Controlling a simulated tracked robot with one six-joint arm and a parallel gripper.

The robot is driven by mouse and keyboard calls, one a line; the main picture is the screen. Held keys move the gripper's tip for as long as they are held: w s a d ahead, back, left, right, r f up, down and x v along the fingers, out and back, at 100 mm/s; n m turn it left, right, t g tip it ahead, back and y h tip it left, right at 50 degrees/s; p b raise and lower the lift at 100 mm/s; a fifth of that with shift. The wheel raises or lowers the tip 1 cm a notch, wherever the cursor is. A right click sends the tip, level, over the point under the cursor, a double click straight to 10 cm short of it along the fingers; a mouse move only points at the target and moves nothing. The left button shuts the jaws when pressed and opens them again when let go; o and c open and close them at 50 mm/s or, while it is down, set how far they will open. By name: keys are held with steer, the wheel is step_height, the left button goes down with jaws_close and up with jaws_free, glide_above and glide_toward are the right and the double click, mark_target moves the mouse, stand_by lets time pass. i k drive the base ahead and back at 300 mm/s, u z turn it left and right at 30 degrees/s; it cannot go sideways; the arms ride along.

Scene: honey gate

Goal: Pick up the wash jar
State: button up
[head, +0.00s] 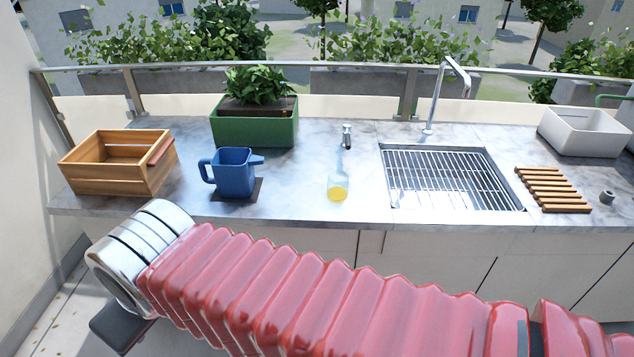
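A small clear jar (338,188) with yellow liquid in its bottom stands upright on the grey marbled counter (300,207), near the front edge and left of the sink. It is the only jar I can make out. A small silver fitting (346,136) shows just above and behind it; I cannot tell whether the two are joined. My red ribbed arm crosses the foreground below the counter, ending at left in a silver joint. My gripper's fingers are not seen, and nothing of mine touches the jar.
A blue jug (234,174) on a dark mat, a wooden crate (100,178) and a green planter (255,130) stand left. A sink with a wire rack (440,170), a tall tap (433,100), a slatted wooden rack (552,190) and a white basin (580,135) stand right.

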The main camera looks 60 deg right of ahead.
mark_target(338, 182)
steer(key=i, duration=1.1)
steer(key=z, duration=2.1)
